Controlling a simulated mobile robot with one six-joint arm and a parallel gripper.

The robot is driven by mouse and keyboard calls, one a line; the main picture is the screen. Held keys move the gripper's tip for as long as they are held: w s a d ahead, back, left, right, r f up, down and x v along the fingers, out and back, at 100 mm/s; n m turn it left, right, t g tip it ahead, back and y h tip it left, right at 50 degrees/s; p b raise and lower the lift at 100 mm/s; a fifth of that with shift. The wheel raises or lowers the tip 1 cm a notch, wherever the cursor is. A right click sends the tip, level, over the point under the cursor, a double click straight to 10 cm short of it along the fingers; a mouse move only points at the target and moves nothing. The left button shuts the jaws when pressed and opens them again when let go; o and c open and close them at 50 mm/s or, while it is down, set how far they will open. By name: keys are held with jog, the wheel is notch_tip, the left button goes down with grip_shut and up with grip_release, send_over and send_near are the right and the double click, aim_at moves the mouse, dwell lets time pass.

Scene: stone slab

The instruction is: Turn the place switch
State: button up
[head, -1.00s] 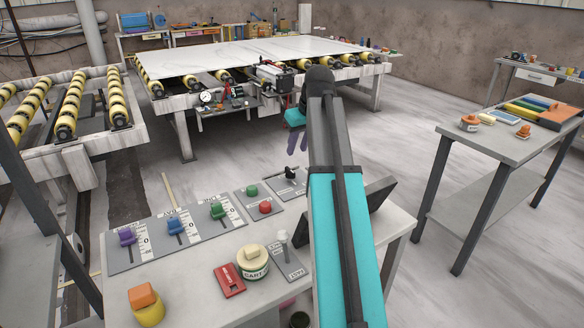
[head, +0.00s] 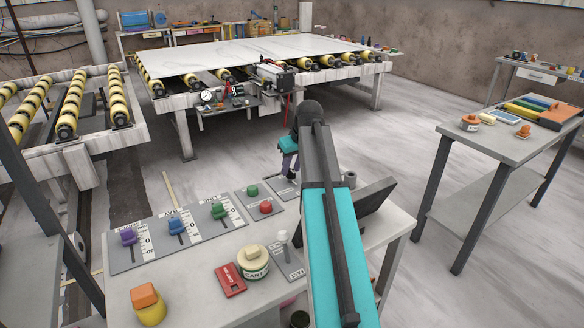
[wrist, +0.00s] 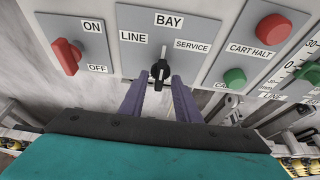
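A black rotary knob (wrist: 160,73) with a white mark sits on a grey plate (wrist: 205,32) labelled LINE, BAY and SERVICE. Its grip stands about upright in the wrist view, roughly in line with the BAY label. My gripper (wrist: 159,80) has its two purple fingers apart, one on each side of the knob, with gaps showing between them and it. In the head view my gripper (head: 289,172) points down over the plate at the back right of the console; the knob is largely hidden there.
A red ON/OFF switch (wrist: 67,57) is left of the knob. A red CART HALT button (wrist: 273,28) and a green button (wrist: 234,76) are to its right. The console also holds coloured sliders (head: 174,226), a jar (head: 253,263) and a tilted dark panel (head: 362,212).

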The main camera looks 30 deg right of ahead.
jog(key=shift+w+f, duration=0.1)
jog(key=shift+f, duration=0.15)
jog(key=shift+c, duration=0.2)
grip_shut()
jog(key=shift+m+p, duration=0.3)
jog(key=shift+m, duration=0.2)
jog(key=m, duration=0.1)
jog(key=m+h+p, duration=0.1)
jog(key=m, duration=0.1)
jog(key=shift+a+r+g+h, duration=0.1)
jog(key=shift+a+g+h, duration=0.1)
jog(key=shift+g+h, duration=0.1)
jog(key=m+p, duration=0.1)
jog(key=m, duration=0.1)
jog(key=m+g+h, duration=0.1)
jog(key=m, duration=0.1)
jog(key=shift+w+a+m+p, duration=0.15)
jog(key=shift+m+p, duration=0.25)
jog(key=shift+h, duration=0.3)
